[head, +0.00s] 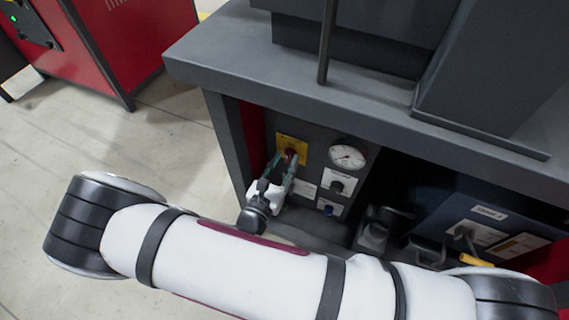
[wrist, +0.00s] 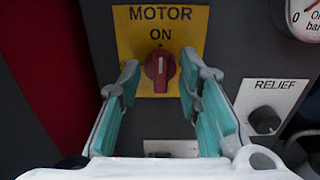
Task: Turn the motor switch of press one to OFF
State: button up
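The motor switch is a red rotary knob (wrist: 160,70) on a yellow plate (wrist: 128,22) marked MOTOR and ON. Its grip bar stands upright, with its white mark up toward ON. Any OFF label is not readable. In the head view the yellow plate (head: 281,140) sits on the dark panel at the upper left. My gripper (wrist: 158,76) is open, with one teal-padded finger on each side of the knob. Gaps show between the knob and both fingers, so it holds nothing. In the head view my gripper (head: 279,168) is in front of the plate.
A round gauge (head: 347,156) is right of the plate. Below it is a black RELIEF knob (wrist: 264,120), also in the head view (head: 337,186), with a blue knob (head: 328,210) lower. The dark bench top (head: 255,75) overhangs the panel. Open floor lies left.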

jog(key=shift+w, duration=0.15)
jog(key=shift+c, duration=0.3)
grip_shut()
